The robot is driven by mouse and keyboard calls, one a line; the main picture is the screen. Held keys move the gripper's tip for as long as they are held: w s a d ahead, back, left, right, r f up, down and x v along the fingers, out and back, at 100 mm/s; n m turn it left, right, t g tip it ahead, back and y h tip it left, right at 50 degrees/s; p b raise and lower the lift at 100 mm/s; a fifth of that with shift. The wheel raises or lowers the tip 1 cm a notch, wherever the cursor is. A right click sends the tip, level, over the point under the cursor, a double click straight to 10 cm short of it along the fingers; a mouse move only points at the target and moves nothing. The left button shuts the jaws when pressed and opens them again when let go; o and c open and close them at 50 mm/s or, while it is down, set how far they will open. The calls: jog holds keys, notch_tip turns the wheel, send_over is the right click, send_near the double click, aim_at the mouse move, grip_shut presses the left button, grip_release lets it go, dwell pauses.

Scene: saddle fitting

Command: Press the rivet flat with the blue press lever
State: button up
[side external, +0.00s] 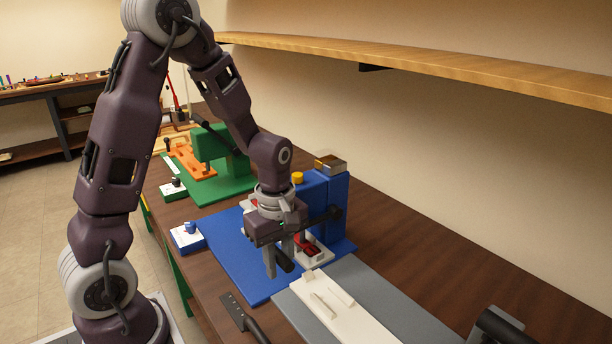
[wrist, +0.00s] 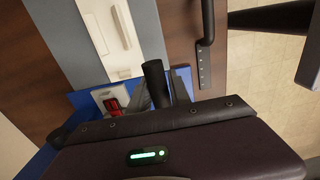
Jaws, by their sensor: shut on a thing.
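The blue press (side external: 328,215) stands on a blue base plate (side external: 226,252) on the wooden bench. Its black lever handle (side external: 284,261) slants down at the front and also shows in the wrist view (wrist: 154,82). My gripper (side external: 281,258) is shut on this handle, with a finger on each side of it; its fingers also show in the wrist view (wrist: 160,90). A red part (side external: 310,249) sits in a white holder under the press, close behind my gripper; it shows in the wrist view (wrist: 112,105) too. I cannot make out the rivet.
A grey mat (side external: 375,290) with a white slotted board (side external: 345,315) lies to the right. A green press (side external: 215,150) stands behind to the left. A wooden shelf (side external: 430,62) runs above.

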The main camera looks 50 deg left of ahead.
aim_at(278, 253)
jog(key=shift+s, duration=0.2)
jog(key=shift+w+r, duration=0.15)
jog(key=shift+r, duration=1.45)
jog(key=shift+o, duration=0.3)
jog(key=shift+w+r, duration=0.2)
jog(key=shift+r, duration=0.9)
jog(key=shift+w+r, duration=0.25)
jog(key=shift+r, duration=0.9)
jog(key=shift+c, duration=0.3)
jog(key=w+r, duration=0.7)
jog(key=r, duration=0.1)
jog(key=shift+r, duration=0.3)
jog(key=shift+o, duration=0.4)
